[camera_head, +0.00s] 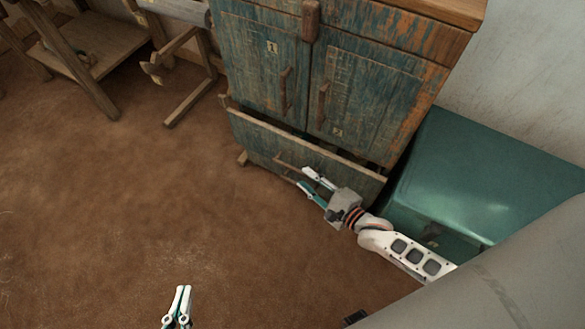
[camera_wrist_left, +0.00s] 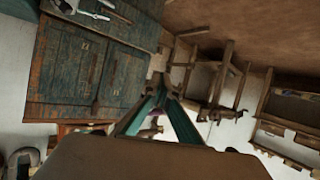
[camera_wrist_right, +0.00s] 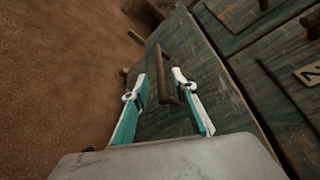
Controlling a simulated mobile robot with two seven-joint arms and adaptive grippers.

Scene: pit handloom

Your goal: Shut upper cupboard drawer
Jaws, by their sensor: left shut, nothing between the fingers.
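The worn blue-green cupboard (camera_head: 365,95) stands at the back, its upper drawer front (camera_head: 390,38) with a wooden handle (camera_head: 311,18) at the top edge of the head view. How far that drawer is out, I cannot tell. The lower drawer (camera_head: 345,172) is pulled out below the doors. My right gripper (camera_head: 307,180) is open in front of the lower drawer; in the right wrist view its fingers lie either side of the drawer's bar handle (camera_wrist_right: 160,72), not closed on it. My left gripper (camera_head: 180,292) is shut and empty, low over the floor, well away from the cupboard.
A green chest (camera_head: 500,170) stands close on the cupboard's right, under my right arm. Wooden loom frames (camera_head: 95,85) stand at the left. Two numbered doors (camera_head: 255,60) lie between the drawers. The brown floor in front is clear.

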